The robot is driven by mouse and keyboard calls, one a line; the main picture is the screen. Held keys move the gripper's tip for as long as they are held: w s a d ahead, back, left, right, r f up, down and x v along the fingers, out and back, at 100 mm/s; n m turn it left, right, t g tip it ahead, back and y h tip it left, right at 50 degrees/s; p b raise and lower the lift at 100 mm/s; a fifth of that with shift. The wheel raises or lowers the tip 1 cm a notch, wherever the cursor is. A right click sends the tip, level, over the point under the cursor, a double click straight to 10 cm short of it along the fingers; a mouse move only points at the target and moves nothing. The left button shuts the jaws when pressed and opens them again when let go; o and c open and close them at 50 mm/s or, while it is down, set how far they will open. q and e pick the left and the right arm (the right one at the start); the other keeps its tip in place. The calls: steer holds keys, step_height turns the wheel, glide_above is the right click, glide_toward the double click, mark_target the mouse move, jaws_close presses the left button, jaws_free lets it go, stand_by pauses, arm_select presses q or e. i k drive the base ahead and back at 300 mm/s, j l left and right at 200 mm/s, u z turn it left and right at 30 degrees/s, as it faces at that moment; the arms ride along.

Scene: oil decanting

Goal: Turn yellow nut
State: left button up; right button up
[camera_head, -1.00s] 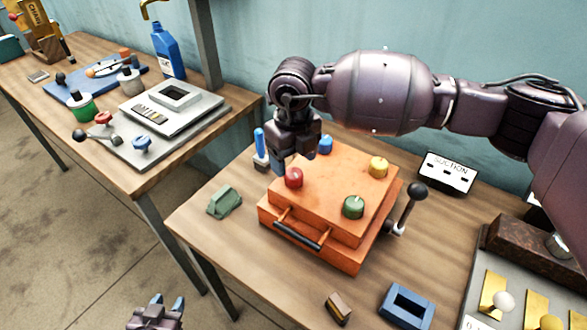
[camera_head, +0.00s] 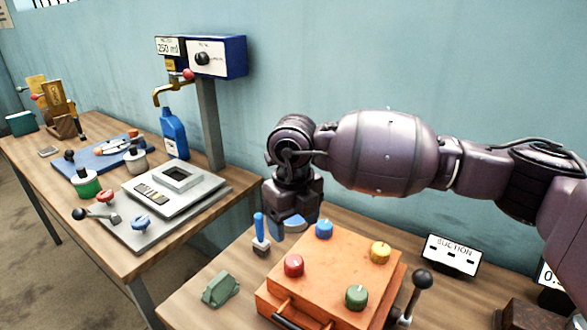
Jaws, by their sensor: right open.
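The yellow nut (camera_head: 380,252) is a round knob at the back right corner of the top of an orange box (camera_head: 335,262). A blue nut (camera_head: 324,229), a red nut (camera_head: 293,265) and a green nut (camera_head: 357,296) sit at the other corners. My right gripper (camera_head: 291,225) points down at the box's back left, just left of the blue nut in the picture. It is open, with a blue pad showing, and apart from the yellow nut. My left gripper is out of view.
A black-knobbed lever (camera_head: 421,279) stands at the box's right. A blue-handled tool (camera_head: 260,236) and a green block (camera_head: 221,289) are on its left. A suction panel (camera_head: 452,254) stands behind, at the right. Another table (camera_head: 60,160) holds a grey fixture and a blue bottle (camera_head: 174,133).

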mark_target(380, 254)
steer(key=k+j, duration=0.85)
